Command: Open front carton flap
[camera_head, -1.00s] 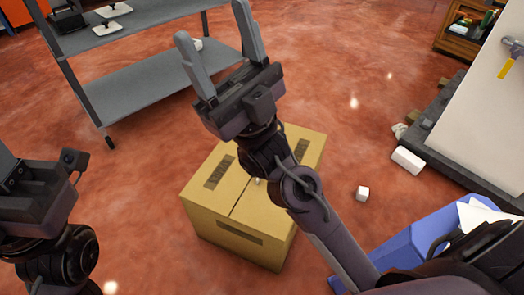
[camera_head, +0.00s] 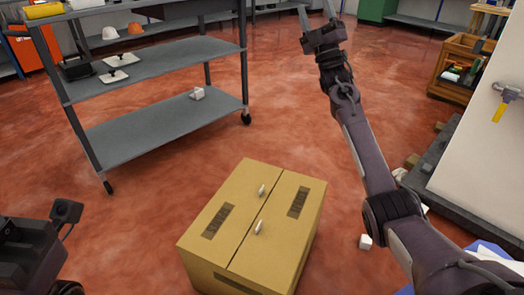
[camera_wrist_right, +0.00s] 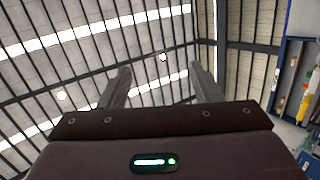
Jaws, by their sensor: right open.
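The cardboard carton (camera_head: 222,252) stands on the red floor at the lower middle of the head view. Its two top flaps lie flat and meet at a seam, with a small pale tab on each side of the seam. I cannot tell which flap is the front one. My right gripper (camera_head: 318,22) is raised at the top of the head view, well away from the carton, open and empty. The right wrist view shows its fingers (camera_wrist_right: 163,85) apart against the ceiling. My left gripper shows only in part at the lower left; its fingertips are out of the picture.
A grey wheeled shelf (camera_head: 165,130) stands at the upper left. A small white block (camera_head: 365,242) lies on the floor right of the carton. The floor behind the carton is clear.

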